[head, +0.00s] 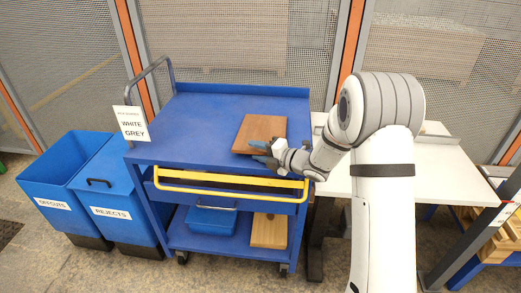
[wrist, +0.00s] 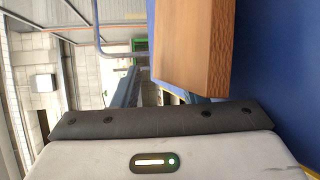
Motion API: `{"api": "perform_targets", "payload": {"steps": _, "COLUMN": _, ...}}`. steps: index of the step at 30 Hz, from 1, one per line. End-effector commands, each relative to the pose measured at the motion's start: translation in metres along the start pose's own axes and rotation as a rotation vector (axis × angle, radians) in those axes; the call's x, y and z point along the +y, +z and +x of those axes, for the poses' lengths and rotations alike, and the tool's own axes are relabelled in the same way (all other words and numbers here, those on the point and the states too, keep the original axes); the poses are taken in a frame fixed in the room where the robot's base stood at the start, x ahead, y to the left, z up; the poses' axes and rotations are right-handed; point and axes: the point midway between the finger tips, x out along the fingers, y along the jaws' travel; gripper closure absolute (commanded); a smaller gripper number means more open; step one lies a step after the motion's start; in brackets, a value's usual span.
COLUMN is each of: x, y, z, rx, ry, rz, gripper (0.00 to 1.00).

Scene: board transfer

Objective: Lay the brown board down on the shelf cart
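The brown board (head: 261,130) appears to lie flat on the blue top deck of the shelf cart (head: 195,120), toward its right side. My gripper (head: 258,151) is at the board's near edge, with its dark blue fingers apart. In the wrist view the board (wrist: 193,45) shows its near end close to the camera, with the blue deck beside it. One finger (wrist: 125,89) stands apart from the board, with a gap between them. The other finger is mostly hidden, and I see no grip on the board.
A yellow handle (head: 230,181) runs along the cart's front. A sign reading WHITE GREY (head: 131,123) stands at its left edge. The lower shelf holds a blue bin (head: 211,220) and a wooden block (head: 269,231). Blue OFFCUTS and REJECTS bins stand left. A white table (head: 450,182) is right.

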Motion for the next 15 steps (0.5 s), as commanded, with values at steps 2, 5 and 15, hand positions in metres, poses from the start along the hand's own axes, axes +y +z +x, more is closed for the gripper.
{"api": "perform_targets", "payload": {"steps": 2, "x": -0.0174, "y": -0.0069, "z": -0.0031, "rx": 0.011, "ry": -0.069, "rz": 0.025, "gripper": 0.62}}
{"api": "perform_targets", "payload": {"steps": 5, "x": -0.0170, "y": -0.0066, "z": -0.0041, "rx": 0.015, "ry": -0.107, "rz": 0.024, "gripper": 0.62}}
{"api": "perform_targets", "payload": {"steps": 15, "x": -0.0154, "y": -0.0051, "z": -0.0076, "rx": 0.025, "ry": -0.225, "rz": 0.025, "gripper": 0.62}}
